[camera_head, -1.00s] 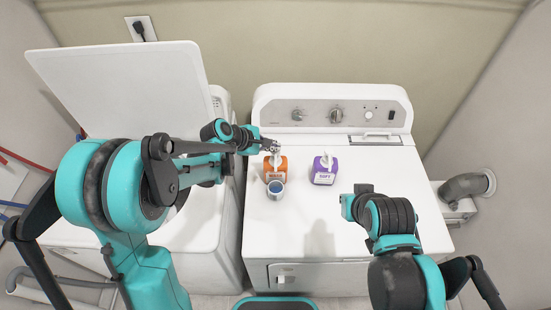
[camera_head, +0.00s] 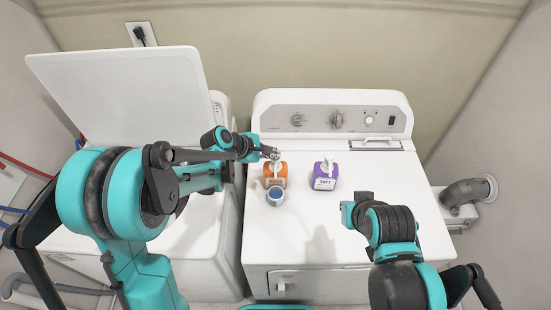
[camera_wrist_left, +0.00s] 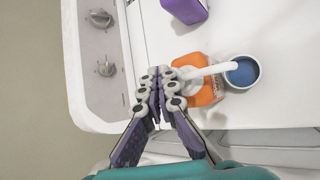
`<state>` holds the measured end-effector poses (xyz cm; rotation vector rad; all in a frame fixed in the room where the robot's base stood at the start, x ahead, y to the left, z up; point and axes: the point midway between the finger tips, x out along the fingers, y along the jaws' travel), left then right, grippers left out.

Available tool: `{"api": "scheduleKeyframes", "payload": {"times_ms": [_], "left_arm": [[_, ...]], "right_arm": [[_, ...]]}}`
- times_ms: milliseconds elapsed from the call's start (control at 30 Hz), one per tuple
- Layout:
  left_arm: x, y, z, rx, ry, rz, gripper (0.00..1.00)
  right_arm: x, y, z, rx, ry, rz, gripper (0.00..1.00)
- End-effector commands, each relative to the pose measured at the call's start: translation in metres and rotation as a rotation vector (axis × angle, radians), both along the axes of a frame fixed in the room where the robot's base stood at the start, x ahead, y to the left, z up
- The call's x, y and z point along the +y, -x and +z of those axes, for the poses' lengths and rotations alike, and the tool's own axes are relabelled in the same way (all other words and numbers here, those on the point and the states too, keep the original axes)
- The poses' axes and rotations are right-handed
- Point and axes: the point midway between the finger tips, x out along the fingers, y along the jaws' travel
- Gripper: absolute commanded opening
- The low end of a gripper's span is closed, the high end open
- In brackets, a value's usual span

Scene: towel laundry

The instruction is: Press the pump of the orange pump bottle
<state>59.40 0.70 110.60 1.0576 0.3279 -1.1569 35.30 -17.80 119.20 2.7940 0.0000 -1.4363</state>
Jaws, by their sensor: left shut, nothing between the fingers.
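The orange pump bottle (camera_head: 275,180) stands upright on the white machine top, with a small cup of blue liquid (camera_head: 276,193) in front of it. In the left wrist view the bottle (camera_wrist_left: 207,95) shows its white pump (camera_wrist_left: 205,71), whose spout reaches over the cup (camera_wrist_left: 242,71). My left gripper (camera_head: 273,154) is shut and empty at the pump head; its closed fingertips (camera_wrist_left: 170,72) are beside or over the pump. Whether they touch it I cannot tell. My right gripper (camera_head: 362,196) is above the machine's right half; its fingers cannot be made out.
A purple pump bottle (camera_head: 325,176) stands to the right of the orange one. The control panel (camera_head: 335,120) rises behind. An open-lidded washer (camera_head: 120,100) is at left. The machine top is clear on the right and in front.

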Motion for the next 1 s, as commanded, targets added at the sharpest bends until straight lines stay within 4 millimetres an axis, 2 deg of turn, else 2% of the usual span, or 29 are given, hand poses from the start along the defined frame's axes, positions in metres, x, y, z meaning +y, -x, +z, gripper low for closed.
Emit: {"api": "scheduleKeyframes", "payload": {"times_ms": [467, 767, 1000], "left_arm": [[0.000, 0.000, -0.001, 0.000, -0.002, -0.001, 0.00], [0.000, 0.000, -0.011, 0.001, -0.003, -0.001, 0.00], [0.001, 0.001, -0.011, 0.003, -0.006, -0.002, 0.00]], "right_arm": [[0.000, 0.000, 0.000, 0.000, 0.000, 0.000, 0.00], [0.000, 0.000, -0.011, 0.000, 0.000, 0.000, 0.00], [0.000, 0.000, -0.011, 0.000, 0.000, 0.000, 0.00]]}}
